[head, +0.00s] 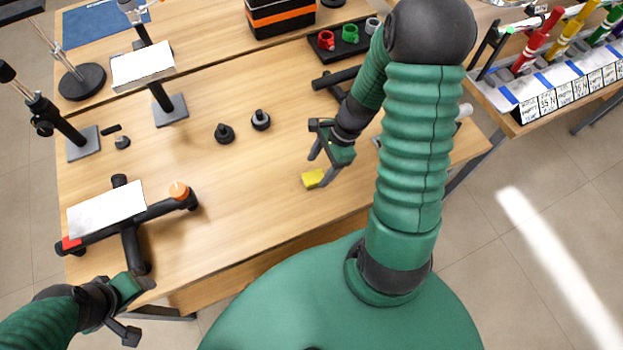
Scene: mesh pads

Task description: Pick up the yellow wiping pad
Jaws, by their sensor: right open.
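The yellow wiping pad (312,179) lies on the wooden table (250,215), near its front edge and right of the middle. My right gripper (319,170) is open just above and beside the pad. One fingertip is close to the pad's right end; I cannot tell whether it touches. My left gripper (140,310) is at the lower left, off the table's front edge and far from the pad. Its fingers appear spread apart with nothing between them.
A black T-shaped stand (132,235) with a white plate and orange cap is at the table's left front. Two small black weights (225,133) stand behind the pad. Red and green cups (350,35) sit on a black tray at the back.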

